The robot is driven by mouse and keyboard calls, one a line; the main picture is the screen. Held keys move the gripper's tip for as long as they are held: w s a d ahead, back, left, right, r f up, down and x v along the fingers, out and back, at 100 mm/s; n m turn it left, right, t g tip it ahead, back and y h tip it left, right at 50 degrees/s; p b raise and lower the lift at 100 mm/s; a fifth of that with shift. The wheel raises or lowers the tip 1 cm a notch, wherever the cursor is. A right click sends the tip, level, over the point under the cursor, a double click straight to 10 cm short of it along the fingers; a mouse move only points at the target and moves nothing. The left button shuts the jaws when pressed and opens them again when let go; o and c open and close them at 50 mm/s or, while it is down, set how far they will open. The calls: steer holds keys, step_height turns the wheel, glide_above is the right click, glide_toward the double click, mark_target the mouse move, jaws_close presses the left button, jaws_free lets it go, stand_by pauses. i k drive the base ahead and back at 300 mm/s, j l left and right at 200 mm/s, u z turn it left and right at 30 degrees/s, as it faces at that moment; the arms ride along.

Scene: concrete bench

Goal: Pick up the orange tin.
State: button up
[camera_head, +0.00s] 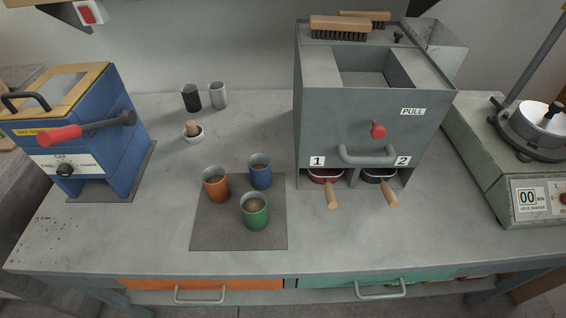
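The orange tin (215,185) is a small open cup standing upright on a dark square mat (210,236) near the middle front of the bench. It has brownish contents. A blue tin (260,171) stands to its right and a green tin (255,210) to its front right, both on the same mat. The three tins stand close together. My gripper is not in view.
A blue machine (105,140) with a red-handled lever stands at the left. A grey box (330,125) with two wooden-handled pans stands at the right. Behind the mat are a mortar (192,135), a black cup (190,98) and a grey cup (218,96).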

mark_target(217, 185)
steer(key=i+l+u, duration=0.15)
steer(key=l+u, duration=0.2)
steer(key=l, duration=0.55)
steer(key=l+u, duration=0.3)
steer(key=l, duration=0.65)
steer(key=l+u, duration=0.35)
steer(key=l, duration=0.6)
steer(key=i+j+z, duration=0.15)
steer(key=j, duration=1.4)
steer(key=i+j+z, duration=0.15)
steer(key=j, duration=1.4)
steer(key=i+j+z, duration=0.15)
steer(key=j, duration=1.4)
steer(key=i+l, duration=0.35)
